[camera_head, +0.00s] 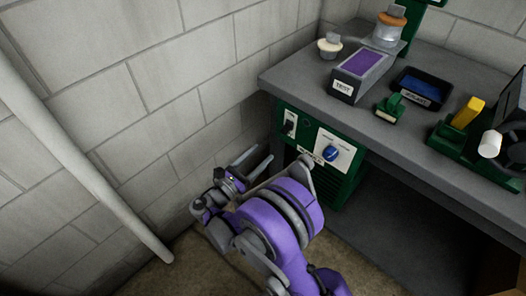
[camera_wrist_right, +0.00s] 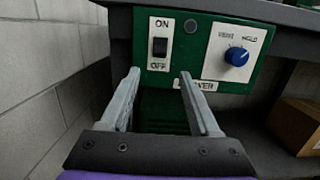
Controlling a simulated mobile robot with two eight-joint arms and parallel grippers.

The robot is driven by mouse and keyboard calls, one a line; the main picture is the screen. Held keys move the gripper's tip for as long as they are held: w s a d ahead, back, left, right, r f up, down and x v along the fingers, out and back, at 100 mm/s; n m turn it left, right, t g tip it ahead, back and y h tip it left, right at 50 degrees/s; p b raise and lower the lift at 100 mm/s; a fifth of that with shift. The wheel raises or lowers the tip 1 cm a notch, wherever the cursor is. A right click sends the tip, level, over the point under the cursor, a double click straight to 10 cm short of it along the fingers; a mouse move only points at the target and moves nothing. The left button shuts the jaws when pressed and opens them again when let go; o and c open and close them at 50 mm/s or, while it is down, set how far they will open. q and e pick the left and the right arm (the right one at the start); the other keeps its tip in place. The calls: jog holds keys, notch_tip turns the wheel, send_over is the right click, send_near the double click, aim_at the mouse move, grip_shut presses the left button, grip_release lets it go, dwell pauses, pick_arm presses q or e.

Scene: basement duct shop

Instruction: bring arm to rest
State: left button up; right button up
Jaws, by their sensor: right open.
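My right arm is purple and grey and reaches up from the bottom of the head view. Its gripper (camera_head: 279,163) is in front of the green control box under the bench. In the right wrist view the two grey fingers (camera_wrist_right: 155,98) stand apart with nothing between them. The green box (camera_wrist_right: 203,25) is beyond the fingertips. It carries a black rocker switch (camera_wrist_right: 160,47) marked ON and OFF and a blue knob (camera_wrist_right: 237,56) on a white plate. I cannot tell how far the fingertips are from the box. My left gripper is not in view.
The grey bench (camera_head: 432,150) holds a purple-topped box (camera_head: 363,66), a dark tray with blue inside (camera_head: 420,88), a small green tool (camera_head: 390,108) and a yellow block (camera_head: 467,112). A block wall (camera_head: 150,90) and white pipe (camera_head: 75,155) are at left. A cardboard box (camera_wrist_right: 298,125) sits under the bench.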

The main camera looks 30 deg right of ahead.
dwell(0.4)
jog(key=s+d+f+m+g+y, duration=0.1)
jog(key=s+d+m+g+y, duration=0.35)
jog(key=s+m+y, duration=0.65)
jog(key=s+a+f+m+t+y, duration=0.1)
jog(key=s+a+m+y, duration=0.4)
jog(key=s, duration=0.3)
jog(key=s+a+f+m+y, duration=0.2)
jog(key=s+a+m, duration=0.2)
jog(key=s+m, duration=0.3)
pick_arm(q)
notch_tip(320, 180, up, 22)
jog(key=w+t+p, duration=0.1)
jog(key=p, duration=1.8)
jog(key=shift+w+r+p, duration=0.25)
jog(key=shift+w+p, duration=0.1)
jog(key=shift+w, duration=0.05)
pick_arm(e)
notch_tip(320, 180, up, 23)
jog(key=w+t, duration=0.1)
jog(key=shift+w, duration=0.3)
